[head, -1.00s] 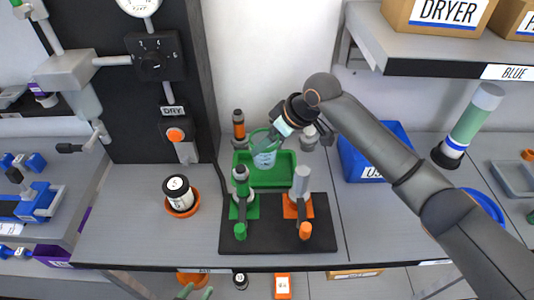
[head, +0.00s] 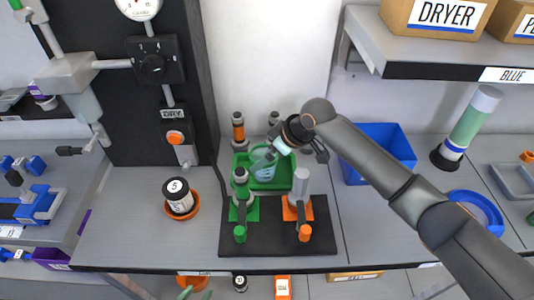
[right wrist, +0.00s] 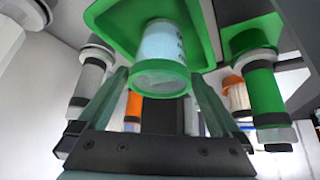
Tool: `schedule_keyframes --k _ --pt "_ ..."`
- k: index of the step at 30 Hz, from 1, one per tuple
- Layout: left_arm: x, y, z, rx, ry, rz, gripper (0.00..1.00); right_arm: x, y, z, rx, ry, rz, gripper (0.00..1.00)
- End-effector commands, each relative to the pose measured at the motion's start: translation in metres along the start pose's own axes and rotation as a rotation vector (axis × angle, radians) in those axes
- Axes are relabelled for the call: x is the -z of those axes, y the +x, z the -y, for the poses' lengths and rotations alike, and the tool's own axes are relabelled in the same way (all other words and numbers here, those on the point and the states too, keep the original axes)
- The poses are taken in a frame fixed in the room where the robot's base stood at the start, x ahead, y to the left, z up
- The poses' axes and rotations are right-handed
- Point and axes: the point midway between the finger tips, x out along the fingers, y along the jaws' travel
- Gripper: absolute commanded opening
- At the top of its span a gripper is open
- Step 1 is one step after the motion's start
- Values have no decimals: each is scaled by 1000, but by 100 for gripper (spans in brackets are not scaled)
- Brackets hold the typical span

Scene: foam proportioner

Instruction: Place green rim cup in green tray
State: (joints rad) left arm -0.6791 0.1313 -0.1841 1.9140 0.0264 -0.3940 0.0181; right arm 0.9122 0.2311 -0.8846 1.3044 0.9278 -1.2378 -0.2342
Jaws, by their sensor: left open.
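The green rim cup (head: 264,173), clear with pale blue sides, is inside the green tray (head: 287,172), partly hidden by my right gripper. In the right wrist view the cup (right wrist: 162,70) shows its green rim towards the camera, with the tray (right wrist: 112,22) behind it. My right gripper (head: 267,155) is over the tray at the cup. Its teal fingers (right wrist: 163,88) stand apart on both sides of the cup, with visible gaps. My left gripper (head: 194,293) is open and empty at the bottom edge of the head view, below the bench front.
A black stand with a green valve (head: 241,190) and an orange valve (head: 300,190) is directly in front of the tray. An orange-banded bottle (head: 238,130) stands behind it. A blue bin (head: 375,150) is to the right. A labelled jar (head: 178,195) stands left.

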Motion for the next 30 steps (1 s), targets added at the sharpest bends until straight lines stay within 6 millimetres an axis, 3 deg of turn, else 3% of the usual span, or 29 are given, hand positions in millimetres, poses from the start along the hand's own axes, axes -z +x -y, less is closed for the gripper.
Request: schedule_keyframes --k 8,21,30 --pt "0 0 0 0 0 0 50 2 -10 -1 -2 -1 -1 100" --pt "0 0 0 0 0 0 50 2 -73 0 -1 -1 -1 100" --pt "0 0 0 0 0 0 50 2 -78 0 0 1 0 100"
